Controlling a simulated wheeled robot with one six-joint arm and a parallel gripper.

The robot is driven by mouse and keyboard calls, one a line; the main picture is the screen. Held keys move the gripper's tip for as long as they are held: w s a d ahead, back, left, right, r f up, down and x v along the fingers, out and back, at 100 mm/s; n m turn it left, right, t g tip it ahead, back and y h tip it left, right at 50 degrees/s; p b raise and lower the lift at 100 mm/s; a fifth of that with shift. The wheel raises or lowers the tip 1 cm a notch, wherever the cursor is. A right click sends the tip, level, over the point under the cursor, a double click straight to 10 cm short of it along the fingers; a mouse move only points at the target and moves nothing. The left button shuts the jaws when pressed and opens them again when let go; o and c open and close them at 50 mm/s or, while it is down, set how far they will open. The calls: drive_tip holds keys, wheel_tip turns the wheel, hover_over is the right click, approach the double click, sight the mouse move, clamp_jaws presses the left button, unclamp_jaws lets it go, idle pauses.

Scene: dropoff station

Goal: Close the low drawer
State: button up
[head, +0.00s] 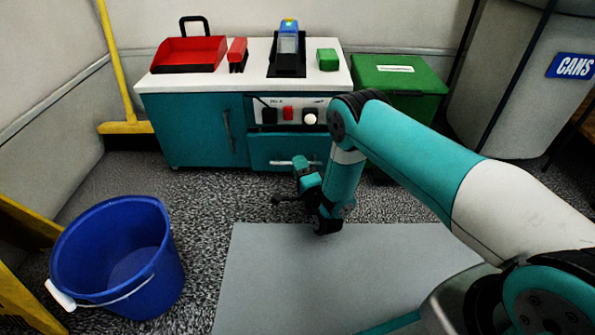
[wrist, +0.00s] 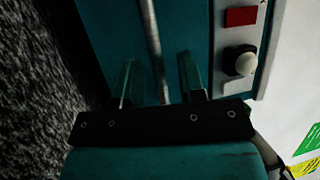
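The low drawer (head: 262,150) is the teal front under the control panel of a teal cabinet with a white top. Its horizontal bar handle (head: 281,162) shows in the head view, partly hidden by my gripper (head: 300,165). I cannot tell how far the drawer stands out. In the wrist view, the metal handle bar (wrist: 153,40) runs between the two fingers of my gripper (wrist: 160,75). The fingers are apart, with a gap on both sides of the bar. Whether the fingertips reach past the bar is unclear.
The panel (head: 298,101) carries a red button (head: 288,113) and a white knob (head: 310,119). A cabinet door (head: 200,130) is left of the drawer. A green bin (head: 405,85) stands right, a blue bucket (head: 115,255) front left. A grey mat (head: 290,285) lies in front.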

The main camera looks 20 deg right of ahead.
sight(298, 154)
drive_tip(key=shift+x, duration=0.85)
clamp_jaws()
drive_tip(key=shift+w+d+r, duration=0.1)
drive_tip(key=shift+w+d, duration=0.1)
drive_tip(key=shift+w, duration=0.45)
drive_tip(key=shift+w+d, duration=0.2)
drive_tip(key=shift+w, duration=0.45)
drive_tip(key=shift+w+d+r, duration=0.1)
drive_tip(key=shift+w+d, duration=0.1)
drive_tip(key=shift+w, duration=0.4)
drive_tip(key=shift+c, duration=0.4)
unclamp_jaws()
drive_tip(key=shift+o, duration=0.4)
drive_tip(key=shift+f, duration=0.1)
drive_tip(key=shift+s, duration=0.15)
